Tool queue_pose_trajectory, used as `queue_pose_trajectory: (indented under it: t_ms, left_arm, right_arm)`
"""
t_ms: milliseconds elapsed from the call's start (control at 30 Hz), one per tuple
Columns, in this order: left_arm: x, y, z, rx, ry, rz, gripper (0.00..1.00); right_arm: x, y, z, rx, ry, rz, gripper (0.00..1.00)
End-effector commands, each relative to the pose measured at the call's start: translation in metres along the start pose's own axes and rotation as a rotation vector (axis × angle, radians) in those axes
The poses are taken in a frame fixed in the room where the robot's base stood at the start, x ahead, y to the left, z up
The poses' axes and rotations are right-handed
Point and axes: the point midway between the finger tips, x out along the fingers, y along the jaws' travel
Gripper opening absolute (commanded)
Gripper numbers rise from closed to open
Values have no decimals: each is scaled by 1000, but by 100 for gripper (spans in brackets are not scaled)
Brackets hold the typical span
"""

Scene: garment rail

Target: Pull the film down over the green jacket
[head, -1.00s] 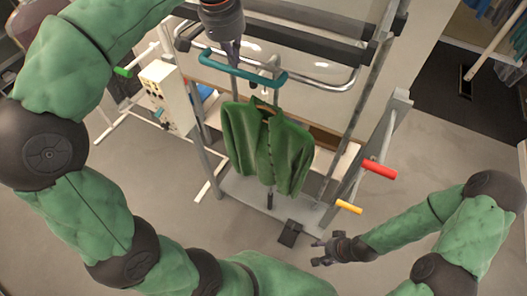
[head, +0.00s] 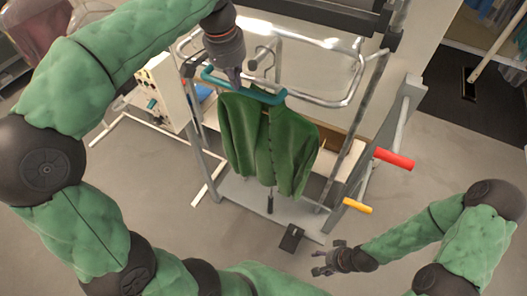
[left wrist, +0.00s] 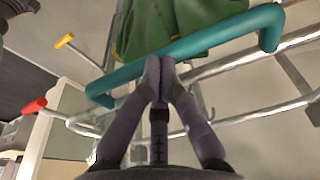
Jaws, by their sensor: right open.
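The green jacket (head: 275,145) hangs in the frame of the metal stand, its collar close to the teal bar (head: 272,98). The jacket also shows at the top of the left wrist view (left wrist: 175,22). My left gripper (head: 236,82) is at the teal bar's left part. In the left wrist view its fingertips (left wrist: 160,68) are together at the teal bar (left wrist: 215,38), shut on it. Clear film is hard to make out; pale glints show behind the bar. My right gripper (head: 322,262) is open and empty, low in front of the stand.
Dark rollers (head: 325,14) span the stand's top, with a bent chrome tube (head: 310,97) below. Red (head: 394,158) and yellow (head: 357,206) handles stick out at right. A white box (head: 165,90) stands at left. A black pedal (head: 291,238) lies at the stand's base. The floor at right is open.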

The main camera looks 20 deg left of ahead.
Motion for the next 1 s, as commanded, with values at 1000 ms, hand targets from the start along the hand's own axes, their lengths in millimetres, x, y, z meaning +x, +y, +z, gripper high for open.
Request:
queue_pose_trajectory:
  t_ms: [1000]
  left_arm:
    - [103, 0, 21, 0, -1, 1, 0]
  right_arm:
    - [69, 25, -3, 0, 0, 0, 59]
